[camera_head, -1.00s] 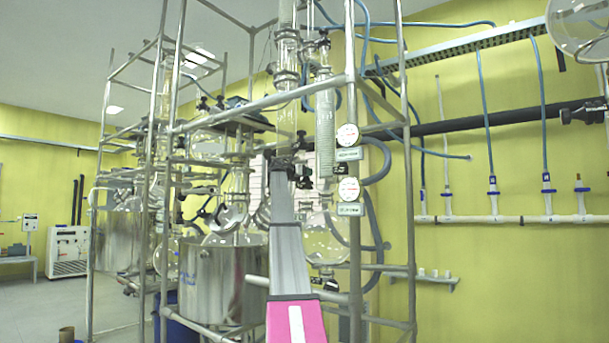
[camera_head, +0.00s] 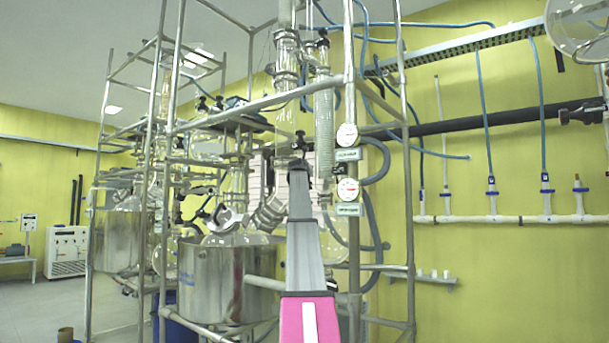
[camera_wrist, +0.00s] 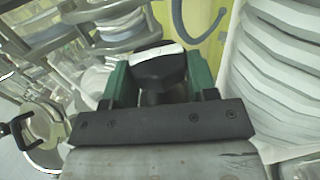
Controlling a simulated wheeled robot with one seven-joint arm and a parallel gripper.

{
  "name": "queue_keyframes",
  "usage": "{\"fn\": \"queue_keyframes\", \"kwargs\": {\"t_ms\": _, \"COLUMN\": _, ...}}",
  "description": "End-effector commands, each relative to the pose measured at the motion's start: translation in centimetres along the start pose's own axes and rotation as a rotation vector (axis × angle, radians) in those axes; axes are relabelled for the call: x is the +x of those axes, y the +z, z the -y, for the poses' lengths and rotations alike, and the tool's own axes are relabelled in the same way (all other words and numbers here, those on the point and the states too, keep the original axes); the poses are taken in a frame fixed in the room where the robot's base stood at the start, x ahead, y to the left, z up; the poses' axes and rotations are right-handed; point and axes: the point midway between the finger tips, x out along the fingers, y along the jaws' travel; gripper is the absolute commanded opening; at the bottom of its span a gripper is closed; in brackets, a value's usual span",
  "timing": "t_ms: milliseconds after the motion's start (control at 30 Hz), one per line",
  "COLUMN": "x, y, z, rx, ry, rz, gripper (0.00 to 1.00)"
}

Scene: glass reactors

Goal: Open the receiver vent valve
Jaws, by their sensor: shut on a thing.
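In the wrist view, my gripper (camera_wrist: 160,84) has its green-sided fingers closed around a black valve handle (camera_wrist: 158,66), whose top edge shows bright. I take this handle for the receiver vent valve; no label on it can be read. In the head view, the dark end of my arm with my gripper (camera_head: 299,164) is up at the glassware inside the metal frame. My arm hides the fingers there. A small black piece (camera_head: 300,138) shows just above it. How far the valve is turned cannot be told.
A steel frame post (camera_head: 354,230) with two round gauges (camera_head: 347,135) stands just right of my arm. A ribbed glass column (camera_head: 324,130) is close by. A steel vessel (camera_head: 212,280) stands at lower left. Grey hoses (camera_head: 378,170) loop on the right.

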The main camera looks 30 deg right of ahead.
Motion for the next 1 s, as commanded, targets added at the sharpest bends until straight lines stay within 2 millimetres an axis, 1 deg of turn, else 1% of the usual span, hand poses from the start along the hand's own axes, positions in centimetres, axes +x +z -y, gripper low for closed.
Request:
{"fn": "queue_keyframes", "kwargs": {"t_ms": 300, "x": -0.01, "y": -0.06, "z": 0.15, "rx": 0.000, "ry": 0.072, "rz": -0.002, "gripper": 0.29}}
{"fn": "queue_keyframes", "kwargs": {"t_ms": 800, "x": 0.00, "y": -0.09, "z": 0.13, "rx": -0.001, "ry": 0.082, "rz": -0.003, "gripper": 0.29}}
{"fn": "queue_keyframes", "kwargs": {"t_ms": 833, "x": 0.01, "y": -0.10, "z": 0.12, "rx": -0.001, "ry": 0.082, "rz": -0.003, "gripper": 0.62}}
{"fn": "queue_keyframes", "kwargs": {"t_ms": 867, "x": 0.01, "y": -0.09, "z": 0.12, "rx": -0.001, "ry": 0.082, "rz": -0.003, "gripper": 0.72}}
{"fn": "queue_keyframes", "kwargs": {"t_ms": 900, "x": 0.01, "y": -0.09, "z": 0.12, "rx": -0.001, "ry": 0.082, "rz": -0.003, "gripper": 0.78}}
{"fn": "queue_keyframes", "kwargs": {"t_ms": 1000, "x": 0.02, "y": -0.07, "z": 0.16, "rx": -0.001, "ry": 0.082, "rz": -0.003, "gripper": 0.78}}
